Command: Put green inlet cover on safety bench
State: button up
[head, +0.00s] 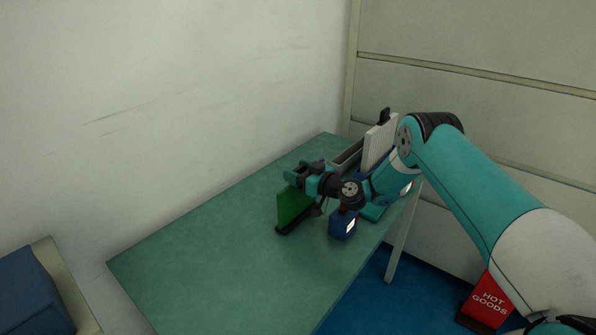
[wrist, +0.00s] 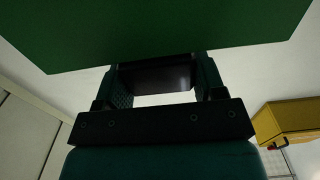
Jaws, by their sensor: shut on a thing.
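The green inlet cover (head: 292,207) is a flat green panel, upright over the green-topped bench (head: 210,255) in the head view. My gripper (head: 303,178) is at its top edge, shut on its dark handle. In the wrist view the green panel (wrist: 170,30) fills the top, and the dark handle (wrist: 155,77) lies between the two fingers of my gripper (wrist: 160,85). A dark strip shows along the panel's lower edge, at the bench top. I cannot tell whether the cover touches the bench or its stand.
A blue box with a white label (head: 343,224) stands just right of the cover. A pale panel with a black handle (head: 380,143) and a grey tray (head: 347,157) are at the bench's far end. The near left bench is clear. A red "HOT GOODS" bin (head: 489,298) stands below.

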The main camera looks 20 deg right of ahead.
jog(key=shift+f+b, duration=0.15)
jog(key=shift+b, duration=0.15)
jog(key=o, duration=1.5)
